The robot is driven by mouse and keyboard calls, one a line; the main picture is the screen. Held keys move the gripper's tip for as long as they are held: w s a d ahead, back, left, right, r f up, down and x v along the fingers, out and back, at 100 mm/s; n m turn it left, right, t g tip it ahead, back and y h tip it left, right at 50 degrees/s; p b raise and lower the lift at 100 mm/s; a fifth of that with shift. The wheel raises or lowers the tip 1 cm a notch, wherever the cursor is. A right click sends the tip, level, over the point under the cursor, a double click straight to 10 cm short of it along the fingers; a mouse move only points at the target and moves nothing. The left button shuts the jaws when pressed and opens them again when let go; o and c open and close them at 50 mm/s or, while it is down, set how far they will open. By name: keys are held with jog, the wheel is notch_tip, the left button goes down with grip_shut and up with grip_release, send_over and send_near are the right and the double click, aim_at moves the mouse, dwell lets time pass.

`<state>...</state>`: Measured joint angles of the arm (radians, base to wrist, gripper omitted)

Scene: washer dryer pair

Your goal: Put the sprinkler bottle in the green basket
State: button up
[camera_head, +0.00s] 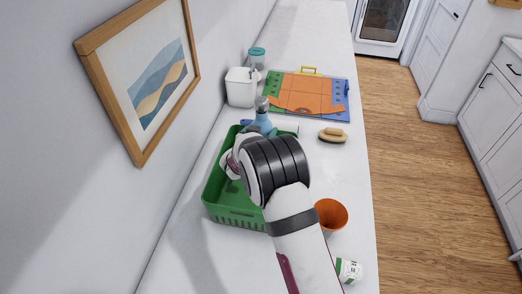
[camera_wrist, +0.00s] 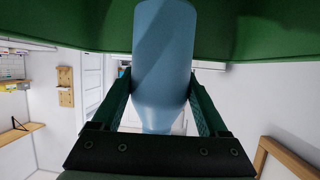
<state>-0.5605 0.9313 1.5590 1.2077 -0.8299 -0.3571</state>
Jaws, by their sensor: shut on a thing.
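The blue sprinkler bottle (camera_head: 263,119) with a grey top stands upright at the far end of the green basket (camera_head: 236,217) in the head view. My gripper (camera_wrist: 160,90) is shut on the bottle, which shows between its two dark green fingers in the wrist view (camera_wrist: 163,45). The basket also crosses the top of the wrist view (camera_wrist: 60,25), close to the bottle. My arm hides the gripper and much of the basket's inside in the head view. I cannot tell whether the bottle's base touches the basket floor.
A white canister (camera_head: 240,88) and a teal-lidded jar (camera_head: 257,58) stand by the wall. A sponge (camera_head: 333,134), an orange cup (camera_head: 331,216) and a small white-green container (camera_head: 349,270) lie along the right side.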

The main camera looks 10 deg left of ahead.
notch_tip(320, 180, down, 7)
jog(key=shift+r, duration=0.15)
